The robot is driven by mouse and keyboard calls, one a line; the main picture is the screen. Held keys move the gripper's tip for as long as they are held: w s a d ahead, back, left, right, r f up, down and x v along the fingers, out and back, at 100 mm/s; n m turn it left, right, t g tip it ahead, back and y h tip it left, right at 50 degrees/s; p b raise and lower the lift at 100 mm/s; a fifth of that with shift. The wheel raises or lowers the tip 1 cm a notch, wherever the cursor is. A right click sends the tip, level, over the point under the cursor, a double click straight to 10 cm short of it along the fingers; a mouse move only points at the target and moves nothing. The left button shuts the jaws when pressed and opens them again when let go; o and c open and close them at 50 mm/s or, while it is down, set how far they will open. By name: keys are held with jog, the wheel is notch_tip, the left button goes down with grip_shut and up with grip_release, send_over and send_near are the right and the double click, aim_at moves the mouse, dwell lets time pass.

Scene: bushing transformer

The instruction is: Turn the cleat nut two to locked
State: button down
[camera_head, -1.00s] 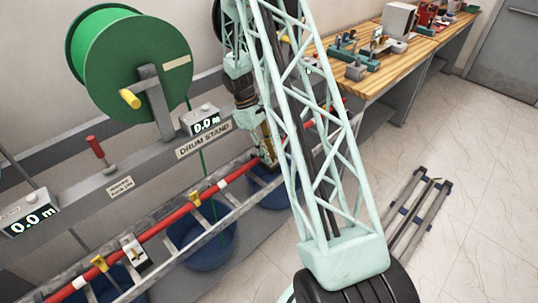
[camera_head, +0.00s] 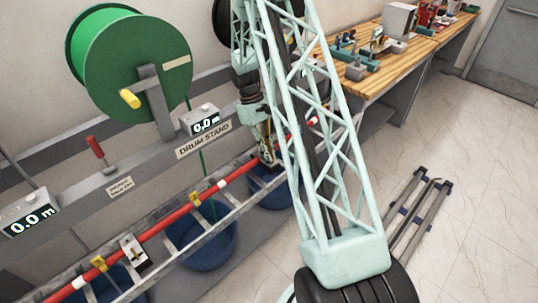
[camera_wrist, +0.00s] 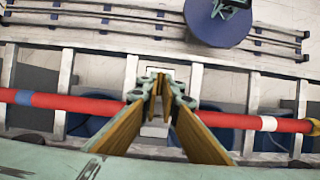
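A red cable (camera_head: 165,222) runs along a grey ladder-like rack, with yellow cleat pieces (camera_head: 195,198) (camera_head: 99,262) and a white cleat block (camera_head: 134,252) along it. My gripper (camera_head: 266,157) is low over the right part of the cable, partly behind my arm. In the wrist view my gripper's two brown-faced fingers (camera_wrist: 164,88) point down at the rack, their tips close together. A pale block (camera_wrist: 155,128) shows between and below the fingers, by the red cable (camera_wrist: 72,103). The nut itself is hidden or too small to make out, and any grip on it is unclear.
Blue tubs (camera_head: 205,237) stand under the rack (camera_head: 226,205). A green drum (camera_head: 125,60) and the drum stand's readout (camera_head: 205,122) are behind it. A wooden bench (camera_head: 385,65) stands at the back right. The tiled floor at the right is mostly clear, apart from a metal frame (camera_head: 418,208).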

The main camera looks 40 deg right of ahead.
jog(key=c, duration=2.9)
grip_release()
jog(key=shift+w+r, duration=0.1)
jog(key=shift+r, duration=0.05)
jog(key=v, duration=1.1)
jog(key=shift+w+r, duration=0.1)
jog(key=shift+r, duration=0.2)
